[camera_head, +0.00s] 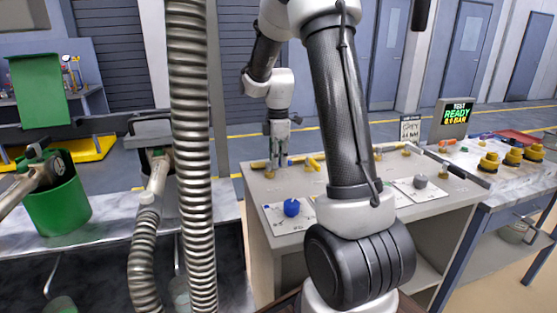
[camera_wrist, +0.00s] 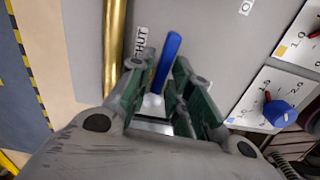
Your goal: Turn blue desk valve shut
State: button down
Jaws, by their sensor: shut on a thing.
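The blue desk valve's lever handle (camera_wrist: 168,58) shows in the wrist view between the green-padded fingers of my gripper (camera_wrist: 160,88). The gripper is shut on it, and the handle's far end sticks out beyond the fingers. A brass pipe (camera_wrist: 115,50) runs beside it, and a label reading SHUT (camera_wrist: 140,42) lies between pipe and handle. The handle points roughly along the pipe in this view. In the head view my gripper (camera_head: 277,160) is low at the desk's back left edge. The valve body is mostly hidden by the gripper.
A blue knob (camera_head: 291,207) on a white dial plate stands nearer on the grey desk (camera_head: 262,232). A grey knob (camera_head: 420,181) and yellow valves (camera_head: 489,161) are to the right. A screen (camera_head: 456,116) reads TEST READY. A ribbed hose (camera_head: 190,150) hangs at left.

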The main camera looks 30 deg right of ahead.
jog(key=shift+w+n, duration=0.15)
jog(key=shift+n, duration=0.25)
jog(key=c, duration=1.5)
grip_release()
notch_tip(320, 180, up, 12)
